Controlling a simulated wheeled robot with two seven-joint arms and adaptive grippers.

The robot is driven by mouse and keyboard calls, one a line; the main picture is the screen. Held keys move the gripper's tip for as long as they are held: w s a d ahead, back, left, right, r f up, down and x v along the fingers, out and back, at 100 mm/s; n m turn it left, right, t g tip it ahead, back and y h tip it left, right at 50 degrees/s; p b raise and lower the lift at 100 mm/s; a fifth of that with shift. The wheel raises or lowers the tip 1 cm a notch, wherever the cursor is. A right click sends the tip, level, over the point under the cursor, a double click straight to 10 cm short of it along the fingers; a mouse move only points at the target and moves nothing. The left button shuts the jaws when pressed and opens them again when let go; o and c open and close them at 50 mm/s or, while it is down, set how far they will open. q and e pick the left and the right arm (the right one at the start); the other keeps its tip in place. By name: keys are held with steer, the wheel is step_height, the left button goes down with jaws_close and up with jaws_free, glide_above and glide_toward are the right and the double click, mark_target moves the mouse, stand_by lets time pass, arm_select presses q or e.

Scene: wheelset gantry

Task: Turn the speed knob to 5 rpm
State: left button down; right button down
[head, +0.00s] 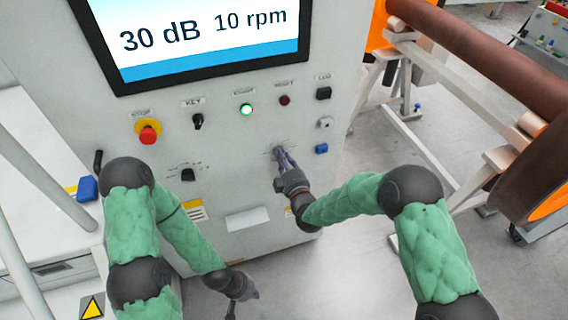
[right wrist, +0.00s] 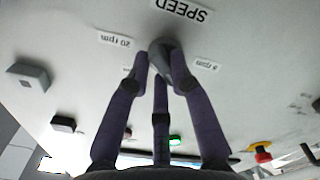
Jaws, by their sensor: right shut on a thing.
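The speed knob (right wrist: 165,52) is a dark grey knob on the light panel, below an upside-down SPEED label (right wrist: 183,10) in the right wrist view. A 20 rpm label (right wrist: 116,40) and another rpm label (right wrist: 206,64), its number hard to read, flank it. My right gripper (right wrist: 162,68) is shut on the knob; in the head view the gripper (head: 283,158) hides most of it. The screen (head: 200,35) reads 30 dB and 10 rpm. My left gripper (head: 243,300) hangs low in front of the cabinet, apart from it, seemingly open and empty.
The panel also carries a red stop button (head: 148,134), a key switch (head: 198,121), a lit green button (head: 246,109), a dark red lamp (head: 284,100) and another black knob (head: 187,174). A gantry frame with a brown shaft (head: 480,55) stands at the right.

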steer(key=shift+a+n+b, duration=0.1)
steer(key=shift+n+b, duration=1.8)
steer(key=shift+n, duration=2)
steer(key=shift+r+n, duration=0.1)
steer(key=shift+n, duration=0.2)
steer(key=c, duration=1.1)
jaws_free()
steer(key=shift+s, duration=0.1)
steer(key=v, duration=1.2)
